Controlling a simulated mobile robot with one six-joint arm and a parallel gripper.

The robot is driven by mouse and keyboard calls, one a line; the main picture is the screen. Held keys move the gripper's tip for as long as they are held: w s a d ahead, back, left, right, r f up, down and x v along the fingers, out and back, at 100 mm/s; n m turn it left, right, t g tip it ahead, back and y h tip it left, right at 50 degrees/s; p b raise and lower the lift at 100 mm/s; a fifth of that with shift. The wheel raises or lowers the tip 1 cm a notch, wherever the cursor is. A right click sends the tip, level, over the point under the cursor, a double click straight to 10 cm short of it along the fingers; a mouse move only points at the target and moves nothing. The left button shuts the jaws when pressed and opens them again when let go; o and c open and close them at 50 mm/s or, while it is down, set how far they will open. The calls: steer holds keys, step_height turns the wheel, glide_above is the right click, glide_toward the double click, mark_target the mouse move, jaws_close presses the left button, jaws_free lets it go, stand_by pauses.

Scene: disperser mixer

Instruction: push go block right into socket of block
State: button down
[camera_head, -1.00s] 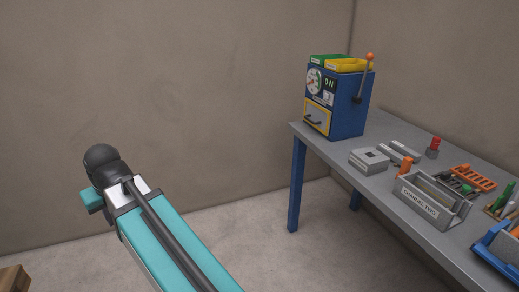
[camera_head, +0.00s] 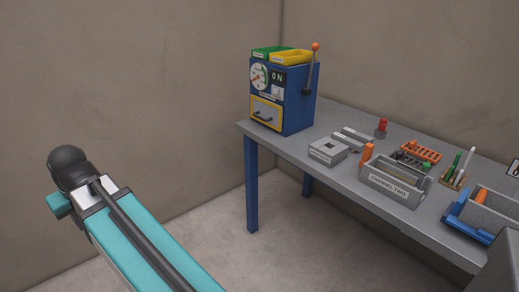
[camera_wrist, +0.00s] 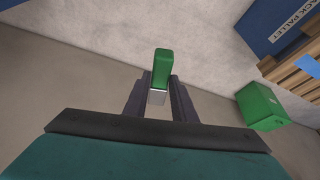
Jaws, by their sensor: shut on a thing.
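My gripper (camera_wrist: 159,98) shows in the wrist view, its two dark fingers shut on a slim green block (camera_wrist: 162,68) with a pale grey lower end. The green block sticks out beyond the fingertips over bare floor, touching nothing else. No lettering on it can be read, so I cannot tell if it is the go block. In the head view, a grey block with a square socket (camera_head: 328,151) lies on the workbench near its left front edge. The gripper itself is outside the head view.
The grey workbench (camera_head: 352,178) carries a blue machine (camera_head: 284,95) with a lever, a grey "CHANNEL TWO" tray (camera_head: 390,189), an orange rack (camera_head: 420,151) and a red-topped piece (camera_head: 381,128). The wrist view shows a green box (camera_wrist: 262,106) and wooden slats (camera_wrist: 295,72) at right.

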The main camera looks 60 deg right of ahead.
steer(key=shift+a, duration=0.1)
steer(key=shift+w, duration=0.1)
steer(key=s+d+r+n+g+h+p, duration=0.1)
steer(key=s+d+r+n+g+p, duration=0.2)
steer(key=d, duration=1.8)
steer(key=s+d+n+g+h+p, duration=0.1)
steer(key=d+n+g, duration=0.3)
steer(key=d, duration=1.7)
steer(key=s+d+r+n+h+p, duration=0.1)
steer(key=s+d+h, duration=0.3)
steer(key=s+d, duration=0.7)
steer(key=s+d+r+n+g+h+p, duration=0.1)
steer(key=s+d+r+n+h, duration=0.2)
steer(key=s+d, duration=0.8)
steer(key=s+d+r+n+h+p, duration=0.2)
steer(key=s+d+n+h, duration=0.2)
steer(key=s+d, duration=0.7)
steer(key=d, duration=0.4)
steer(key=shift+h, duration=0.3)
